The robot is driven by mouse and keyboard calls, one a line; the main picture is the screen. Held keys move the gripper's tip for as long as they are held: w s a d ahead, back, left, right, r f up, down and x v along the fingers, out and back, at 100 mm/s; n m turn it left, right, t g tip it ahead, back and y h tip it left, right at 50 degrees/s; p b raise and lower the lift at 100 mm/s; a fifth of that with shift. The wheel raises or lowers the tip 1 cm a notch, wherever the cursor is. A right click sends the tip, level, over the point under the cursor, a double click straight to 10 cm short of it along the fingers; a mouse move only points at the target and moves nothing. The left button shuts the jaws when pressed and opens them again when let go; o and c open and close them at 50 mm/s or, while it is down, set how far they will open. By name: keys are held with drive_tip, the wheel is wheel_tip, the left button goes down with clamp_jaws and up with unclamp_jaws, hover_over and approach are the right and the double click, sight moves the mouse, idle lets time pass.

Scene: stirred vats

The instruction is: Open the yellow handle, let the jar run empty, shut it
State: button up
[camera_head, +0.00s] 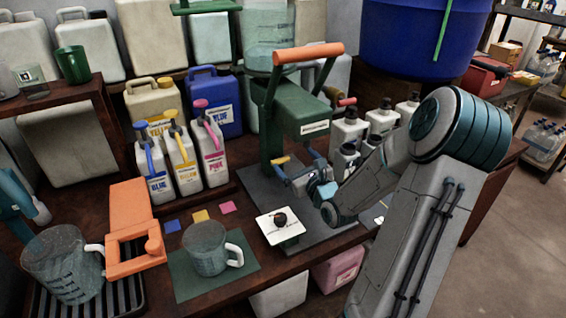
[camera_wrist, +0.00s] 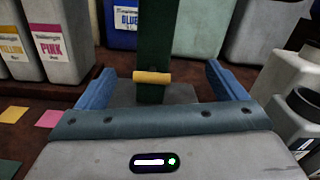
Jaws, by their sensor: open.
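The yellow handle (camera_head: 280,160) is a short bar low on the green stand (camera_head: 270,130). It lies level across the green post in the wrist view (camera_wrist: 152,77). The clear jar (camera_head: 268,40) sits at the top of the stand; its liquid level is hard to tell. My gripper (camera_head: 296,170) is open in front of the post, with its blue fingers spread. In the wrist view my gripper (camera_wrist: 158,78) has one finger on each side of the handle, apart from it. No stream shows below the handle.
An orange bar handle (camera_head: 308,52) tops the stand. A white card with a black knob (camera_head: 280,226) stands in front. A clear mug (camera_head: 206,248) is on a green mat (camera_head: 187,278). Colour-labelled jugs (camera_head: 182,160) stand left, white bottles (camera_head: 383,117) right.

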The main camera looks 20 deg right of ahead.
sight(282, 161)
drive_tip(key=f, duration=0.1)
drive_tip(key=w+f+b, duration=0.1)
drive_tip(key=f, duration=0.1)
drive_tip(key=a+f, duration=0.1)
drive_tip(key=f, duration=0.1)
drive_tip(key=shift+w+f, duration=0.1)
drive_tip(key=shift+w, duration=0.05)
drive_tip(key=w+b, duration=0.1)
drive_tip(key=w, duration=0.5)
drive_tip(key=shift+w, duration=0.25)
